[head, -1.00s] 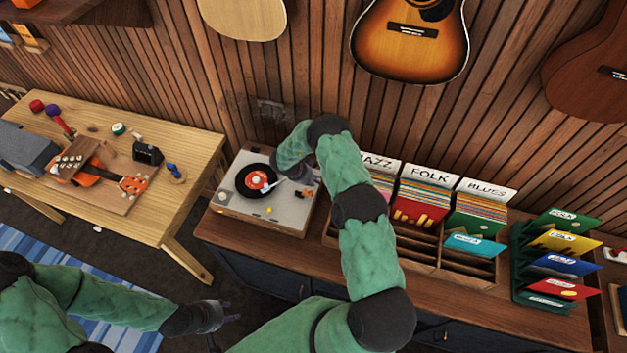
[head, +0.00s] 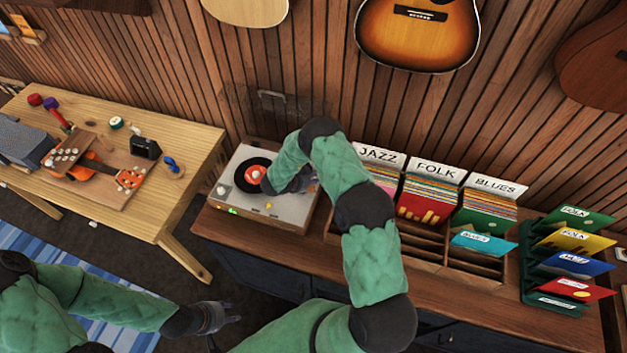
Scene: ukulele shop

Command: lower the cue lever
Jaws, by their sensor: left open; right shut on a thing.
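The turntable (head: 247,204) stands on the left end of the wooden counter, with a black record with a red label (head: 255,174) on its platter. My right arm reaches over it from the right. My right gripper (head: 297,183) is low over the deck's right side, mostly covered by my own forearm. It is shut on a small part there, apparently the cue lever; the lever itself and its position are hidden. The tonearm is mostly hidden too. My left gripper (head: 216,317) is open and empty, low in front of the counter, away from the turntable.
A clear raised lid (head: 275,104) stands behind the turntable. Record bins marked jazz, folk and blues (head: 433,172) are to the right, then a green rack of sleeves (head: 568,262). A wooden workbench (head: 190,137) with an orange ukulele (head: 125,180) is at left.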

